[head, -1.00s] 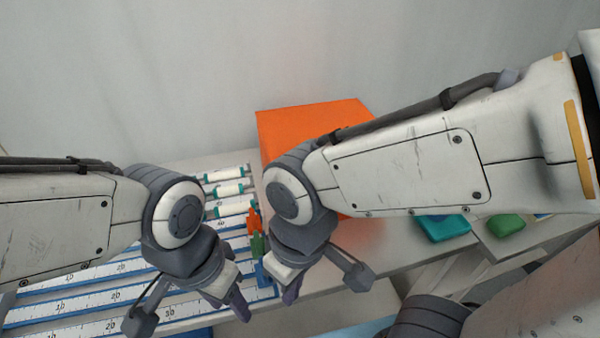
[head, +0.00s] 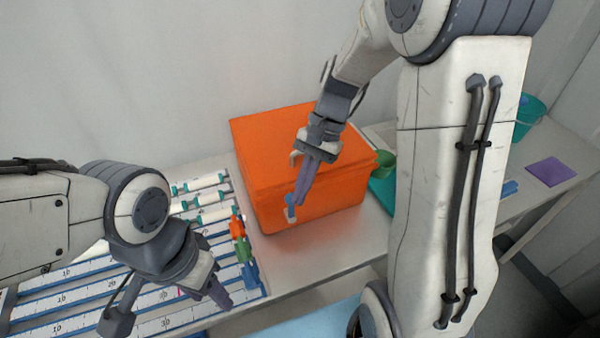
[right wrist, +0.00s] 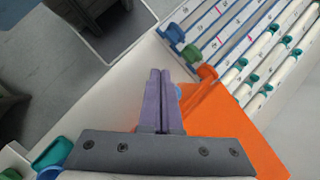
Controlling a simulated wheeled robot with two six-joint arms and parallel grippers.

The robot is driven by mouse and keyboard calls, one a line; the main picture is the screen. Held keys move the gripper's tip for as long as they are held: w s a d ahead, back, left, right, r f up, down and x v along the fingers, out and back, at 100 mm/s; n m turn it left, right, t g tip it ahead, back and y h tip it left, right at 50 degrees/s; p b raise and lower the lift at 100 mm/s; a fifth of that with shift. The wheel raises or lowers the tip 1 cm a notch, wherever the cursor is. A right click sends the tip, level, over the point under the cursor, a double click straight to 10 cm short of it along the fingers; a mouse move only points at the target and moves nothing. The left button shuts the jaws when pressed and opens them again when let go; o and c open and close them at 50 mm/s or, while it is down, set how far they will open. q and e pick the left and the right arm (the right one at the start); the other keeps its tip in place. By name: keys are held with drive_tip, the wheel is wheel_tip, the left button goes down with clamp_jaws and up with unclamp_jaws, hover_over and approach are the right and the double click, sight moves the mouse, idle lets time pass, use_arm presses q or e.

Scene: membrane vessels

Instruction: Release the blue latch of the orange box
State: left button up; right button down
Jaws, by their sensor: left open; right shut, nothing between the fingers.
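The orange box (head: 270,150) stands on the bench, its lid down. Its blue latch (head: 291,207), with a pale lower end, is on the front face, partly hidden by my right gripper (head: 300,200). That gripper is shut and empty, its purple fingertips at or very close to the latch; I cannot tell whether they touch. In the right wrist view the shut fingers (right wrist: 158,72) point away over the bench, the orange box (right wrist: 235,130) is beside them, and a bit of blue shows at their right edge. My left gripper (head: 218,296) is open and empty over the rack's front.
A rack (head: 100,298) with blue-edged scales and white tubes (head: 210,198) lies left of the box. Orange, green and blue pieces (head: 243,250) line its right end. A green cup (head: 384,161) stands right of the box, and a purple pad (head: 550,172) lies farther right.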

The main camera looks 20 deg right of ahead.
drive_tip(key=w+d+m+t+y+p, duration=0.2)
drive_tip(key=w+d+m+y, duration=0.2)
drive_tip(key=d+m, duration=0.4)
drive_tip(key=d, duration=0.5)
drive_tip(key=shift+d+r+m, duration=0.3)
drive_tip(key=shift+d, duration=0.05)
drive_tip(key=shift+w+a, duration=0.1)
drive_tip(key=p, duration=0.4)
approach(291, 209)
drive_tip(key=shift+d+f+x, duration=0.35)
drive_tip(key=shift+f+x, duration=0.05)
drive_tip(key=shift+x, duration=2.35)
drive_tip(key=shift+w, duration=0.3)
